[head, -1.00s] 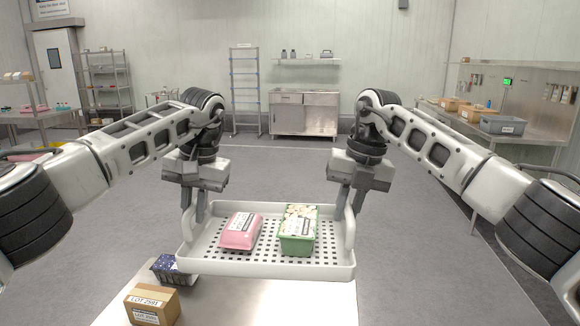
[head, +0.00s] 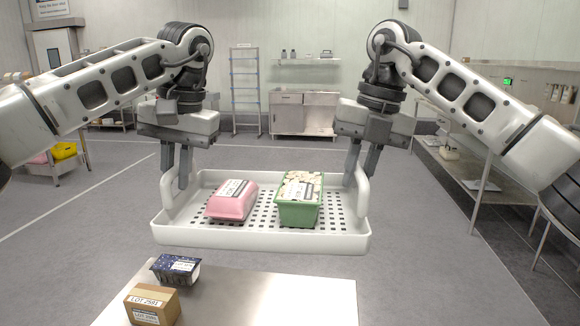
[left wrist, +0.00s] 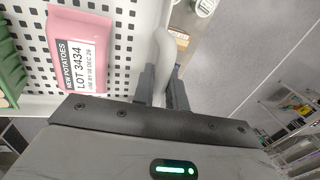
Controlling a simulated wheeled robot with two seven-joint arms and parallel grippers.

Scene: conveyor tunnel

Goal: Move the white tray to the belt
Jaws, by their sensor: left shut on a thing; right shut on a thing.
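The white tray (head: 262,241) is held in the air above and beyond the steel table in the head view. It carries a pink pack (head: 232,200) on its left and a green pack (head: 299,202) near its middle. My left gripper (head: 175,185) is shut on the tray's left handle, and the handle also shows between its fingers in the left wrist view (left wrist: 164,60). My right gripper (head: 352,180) is shut on the tray's right handle. The tray looks about level. No belt can be made out in these views.
A steel table (head: 270,298) lies below and nearer me. A cardboard box (head: 152,305) and a dark blue pack (head: 176,269) stand at its left end. A steel cabinet (head: 303,113) stands at the back wall. A workbench (head: 470,170) runs along the right. Open floor lies around.

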